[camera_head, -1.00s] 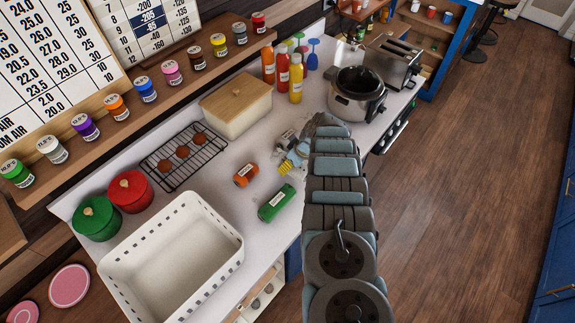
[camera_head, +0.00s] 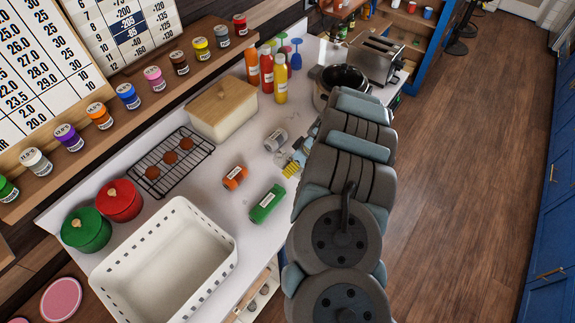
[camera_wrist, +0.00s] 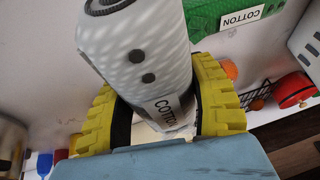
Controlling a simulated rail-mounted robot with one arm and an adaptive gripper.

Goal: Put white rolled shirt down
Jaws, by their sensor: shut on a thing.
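The white rolled shirt (camera_wrist: 140,50) is a pale cylinder with dark dots and a COTTON label. It lies between the yellow fingers of my gripper (camera_wrist: 158,95) in the wrist view, and they are shut on it. In the head view the shirt (camera_head: 275,140) shows beyond the yellow fingertips of my gripper (camera_head: 293,167), over the white counter (camera_head: 222,212). My arm hides part of the gripper. I cannot tell whether the shirt touches the counter.
An orange roll (camera_head: 235,178) and a green roll (camera_head: 267,204) lie nearby on the counter. Some counter between rack and rolls is bare.

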